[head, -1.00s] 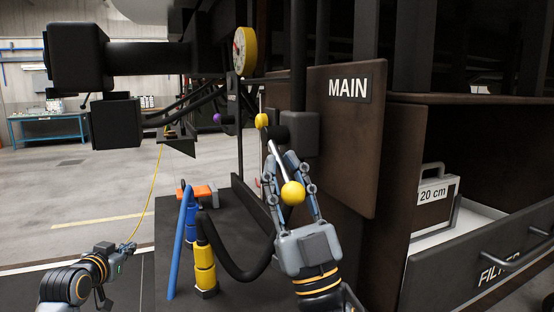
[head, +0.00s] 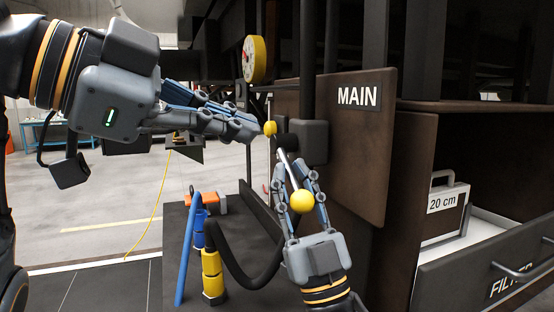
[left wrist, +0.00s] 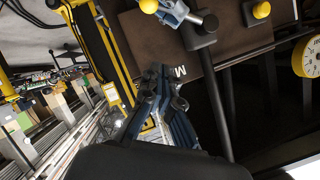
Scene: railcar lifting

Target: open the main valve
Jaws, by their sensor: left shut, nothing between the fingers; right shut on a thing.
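The main valve has a black body (head: 312,142) beside the brown panel marked MAIN (head: 358,97). Its metal lever slants toward me and ends in a yellow ball (head: 302,201). My right gripper (head: 302,178) is shut on the lever, fingers on both sides of it just behind the ball. My left gripper (head: 254,130) is shut and empty, fingertips close to a smaller yellow knob (head: 270,128); contact cannot be told. In the left wrist view, the left fingertips (left wrist: 168,78) are apart from the valve body (left wrist: 199,26), and the lever's ball (left wrist: 149,5) is at the top edge.
A round yellow gauge (head: 254,59) hangs above the left fingertips. A drawer (head: 478,262) and a case marked 20 cm (head: 447,203) are at the right.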

